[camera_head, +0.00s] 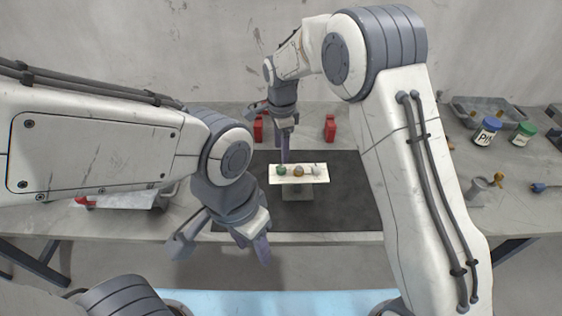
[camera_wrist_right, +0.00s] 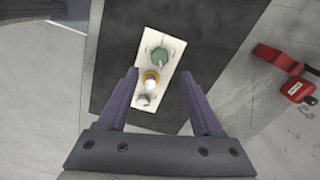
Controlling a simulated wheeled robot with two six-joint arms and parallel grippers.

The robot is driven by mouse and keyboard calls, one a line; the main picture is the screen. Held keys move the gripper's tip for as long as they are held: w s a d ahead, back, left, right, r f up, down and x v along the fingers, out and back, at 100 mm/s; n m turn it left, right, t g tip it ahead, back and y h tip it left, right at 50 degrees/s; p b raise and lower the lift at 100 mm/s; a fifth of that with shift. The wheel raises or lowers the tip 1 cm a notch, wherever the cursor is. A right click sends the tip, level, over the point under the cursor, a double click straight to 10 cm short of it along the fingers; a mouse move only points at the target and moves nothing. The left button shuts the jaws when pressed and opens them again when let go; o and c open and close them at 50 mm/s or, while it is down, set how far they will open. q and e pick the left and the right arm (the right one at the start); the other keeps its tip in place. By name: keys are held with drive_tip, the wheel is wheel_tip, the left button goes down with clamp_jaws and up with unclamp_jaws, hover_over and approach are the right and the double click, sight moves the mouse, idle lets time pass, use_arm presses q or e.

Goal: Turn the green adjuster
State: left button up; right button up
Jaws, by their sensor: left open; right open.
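The green adjuster (camera_head: 282,170) is the leftmost of three knobs on a white panel (camera_head: 313,180), which stands on a small grey stand. In the right wrist view the green adjuster (camera_wrist_right: 159,57) is at the far end of the panel (camera_wrist_right: 170,85), beyond a yellow-orange knob (camera_wrist_right: 151,77) and a grey-white knob (camera_wrist_right: 143,99). My right gripper (camera_head: 268,135) is open and empty, close to the panel; one finger appears just above the green adjuster. In the wrist view its fingers (camera_wrist_right: 158,75) flank the panel; contact cannot be told. My left gripper (camera_head: 221,254) is open and empty at the table's front edge.
The panel's stand is on a dark mat (camera_head: 345,205). Red clamp-like items (camera_head: 330,128) are behind it, also in the wrist view (camera_wrist_right: 298,90). At right are a grey tray (camera_head: 475,106), a blue-lidded jar (camera_head: 487,131) and a green-lidded jar (camera_head: 523,134). The mat's right side is clear.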

sight(281, 168)
wheel_tip(281, 168, down, 7)
drive_tip(key=shift+f+p, duration=0.15)
drive_tip(key=shift+p, duration=0.65)
clamp_jaws()
